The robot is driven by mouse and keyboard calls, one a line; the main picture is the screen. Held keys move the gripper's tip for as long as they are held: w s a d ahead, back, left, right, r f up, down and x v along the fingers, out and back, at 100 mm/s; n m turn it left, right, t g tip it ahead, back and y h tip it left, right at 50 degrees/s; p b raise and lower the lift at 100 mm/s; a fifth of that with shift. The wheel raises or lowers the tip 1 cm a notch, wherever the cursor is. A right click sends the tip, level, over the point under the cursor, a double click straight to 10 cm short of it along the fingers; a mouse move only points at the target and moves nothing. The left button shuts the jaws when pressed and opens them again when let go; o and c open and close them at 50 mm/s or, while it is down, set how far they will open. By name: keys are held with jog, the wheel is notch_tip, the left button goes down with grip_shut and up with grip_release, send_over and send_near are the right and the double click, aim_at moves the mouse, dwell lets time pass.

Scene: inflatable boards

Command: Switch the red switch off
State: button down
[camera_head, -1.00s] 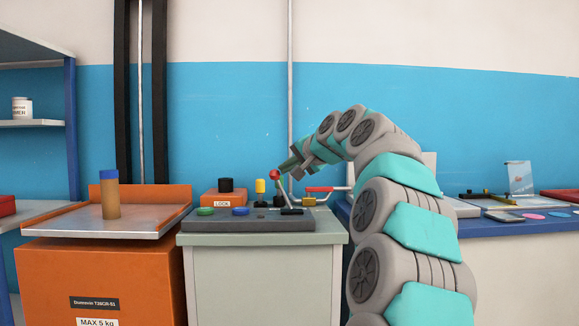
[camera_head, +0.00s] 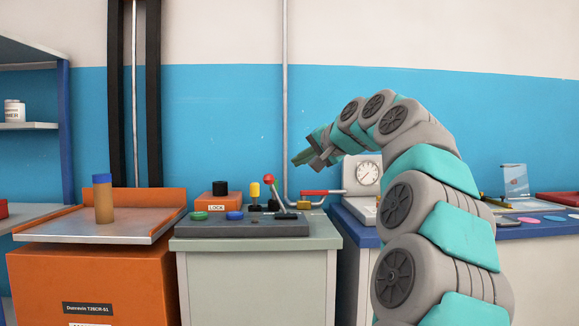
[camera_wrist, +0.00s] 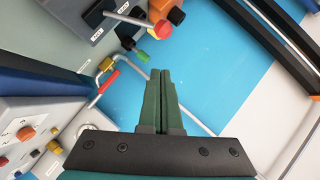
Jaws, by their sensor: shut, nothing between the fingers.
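A lever with a red ball knob (camera_head: 268,179) stands on a dark control panel (camera_head: 243,229) and leans to the left. The knob also shows in the wrist view (camera_wrist: 162,30), past the fingertips. A valve with a red handle (camera_head: 322,192) sits on a pipe right of the panel; the handle shows in the wrist view (camera_wrist: 108,82). A grey box at lower left of the wrist view carries a small red part (camera_wrist: 25,133), too small to identify. My gripper (camera_head: 297,161) is shut and empty, above and to the right of the red knob, apart from it.
The panel has a green button (camera_head: 200,216) and a blue button (camera_head: 235,216). A yellow-topped knob (camera_head: 255,190) and an orange lock box (camera_head: 217,202) stand behind. A gauge box (camera_head: 362,180) is to the right. A brown cylinder (camera_head: 103,200) stands on the left scale.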

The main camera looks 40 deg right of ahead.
jog(key=v, duration=0.7)
jog(key=shift+f, duration=0.15)
jog(key=s+a+f+n+g+y, duration=0.25)
jog(key=a+f+n+g, duration=0.45)
jog(key=a+f, duration=1.7)
jog(key=s+a+f+n+g, duration=0.3)
jog(key=s+a+f+g, duration=0.35)
jog(key=s+f, duration=0.65)
jog(key=s+f+n+g+h, duration=0.2)
jog(key=s+f, duration=1.1)
jog(key=s, duration=0.2)
jog(key=shift+s+a, duration=0.35)
